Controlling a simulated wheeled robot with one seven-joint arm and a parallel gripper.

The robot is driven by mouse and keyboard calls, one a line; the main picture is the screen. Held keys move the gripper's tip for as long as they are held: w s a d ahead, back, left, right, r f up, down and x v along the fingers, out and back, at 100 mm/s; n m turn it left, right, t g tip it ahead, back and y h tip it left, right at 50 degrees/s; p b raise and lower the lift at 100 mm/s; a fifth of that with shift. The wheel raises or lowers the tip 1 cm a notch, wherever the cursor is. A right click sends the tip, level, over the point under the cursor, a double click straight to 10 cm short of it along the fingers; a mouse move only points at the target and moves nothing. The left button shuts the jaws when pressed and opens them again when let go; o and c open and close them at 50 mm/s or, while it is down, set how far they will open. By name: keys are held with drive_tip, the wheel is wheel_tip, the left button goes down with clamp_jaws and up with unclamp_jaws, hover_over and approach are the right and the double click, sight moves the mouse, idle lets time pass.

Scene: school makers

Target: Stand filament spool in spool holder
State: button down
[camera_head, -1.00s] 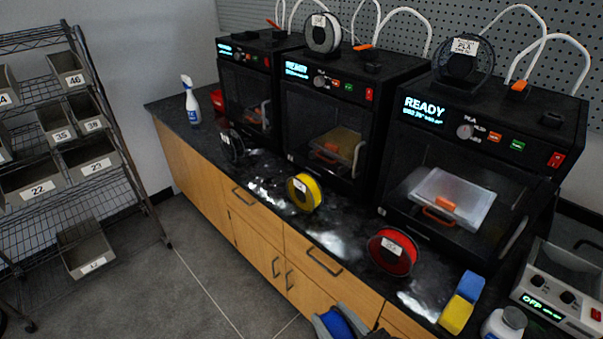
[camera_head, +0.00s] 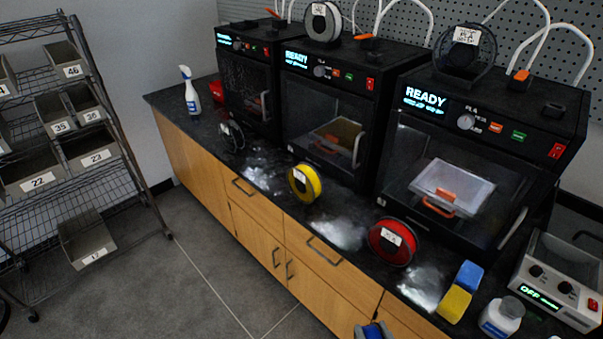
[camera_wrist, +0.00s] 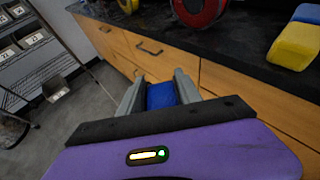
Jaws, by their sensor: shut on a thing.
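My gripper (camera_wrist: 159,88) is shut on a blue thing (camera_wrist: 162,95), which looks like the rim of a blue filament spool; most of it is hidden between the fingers. In the head view my gripper (camera_head: 374,331) and the blue thing are only partly in view at the bottom edge, below the counter's front edge. A grey spool (camera_head: 323,22) stands upright on top of the middle printer, and a black spool (camera_head: 468,62) on top of the right printer. An empty spool holder cannot be made out clearly.
A black spool (camera_head: 232,136), a yellow spool (camera_head: 304,184) and a red spool (camera_head: 392,243) stand along the dark counter (camera_head: 340,232). A yellow-blue block (camera_head: 457,300), a white bottle (camera_head: 501,318) and a grey device (camera_head: 555,290) crowd its right end. A bin rack (camera_head: 75,150) stands left; the floor between is clear.

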drive_tip(key=shift+m+h, duration=0.7)
drive_tip(key=shift+h, duration=0.1)
drive_tip(key=shift+s+d+f, duration=0.1)
drive_tip(key=shift+d+f, duration=0.15)
drive_tip(key=shift+d, duration=0.8)
drive_tip(key=shift+s+d+f, duration=0.1)
drive_tip(key=shift+d+f, duration=0.15)
drive_tip(key=shift+d, duration=0.75)
